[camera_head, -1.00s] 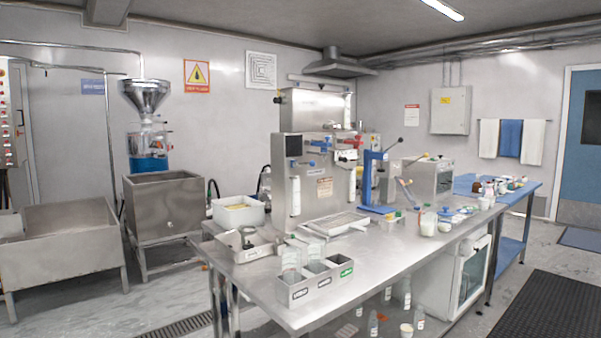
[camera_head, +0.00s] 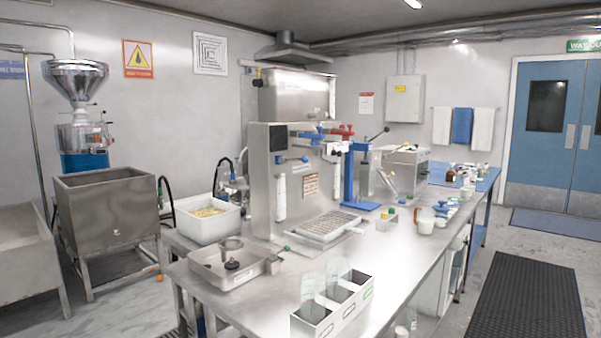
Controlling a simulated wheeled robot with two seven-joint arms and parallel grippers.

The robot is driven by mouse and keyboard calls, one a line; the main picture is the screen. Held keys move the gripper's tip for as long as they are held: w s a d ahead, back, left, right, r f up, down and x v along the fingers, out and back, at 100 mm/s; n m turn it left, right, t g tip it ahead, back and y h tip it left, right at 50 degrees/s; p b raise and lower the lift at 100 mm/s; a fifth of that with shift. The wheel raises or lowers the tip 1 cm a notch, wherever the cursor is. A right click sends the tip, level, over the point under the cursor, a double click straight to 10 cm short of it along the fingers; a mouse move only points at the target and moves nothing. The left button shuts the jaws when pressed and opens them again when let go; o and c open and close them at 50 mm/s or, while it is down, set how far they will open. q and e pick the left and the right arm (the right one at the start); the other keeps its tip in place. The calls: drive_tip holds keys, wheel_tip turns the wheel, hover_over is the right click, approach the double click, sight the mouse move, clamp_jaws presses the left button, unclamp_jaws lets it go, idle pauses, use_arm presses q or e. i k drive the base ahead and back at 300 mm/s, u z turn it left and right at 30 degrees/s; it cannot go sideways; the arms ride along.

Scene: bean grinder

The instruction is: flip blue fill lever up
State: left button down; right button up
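The steel filling machine (camera_head: 272,180) stands on the steel table in the middle of the head view. A blue lever (camera_head: 311,136) lies about level at its upper right front, beside a red lever (camera_head: 341,131). A smaller blue handle (camera_head: 293,159) sits lower on the front panel, below the dark screen (camera_head: 278,138). I cannot tell for certain which blue part is the fill lever. Neither of my grippers is in view, and nothing is touching the levers.
The steel table (camera_head: 262,296) holds a drip tray (camera_head: 325,226), a white bin (camera_head: 207,219), a grey tray (camera_head: 233,267) and a three-part box (camera_head: 343,306) at the front edge. A blue hand press (camera_head: 349,180) stands right of the machine. The floor has a black mat (camera_head: 522,300) at right.

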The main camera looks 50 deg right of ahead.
sight(306, 159)
drive_tip(key=z, duration=2.4)
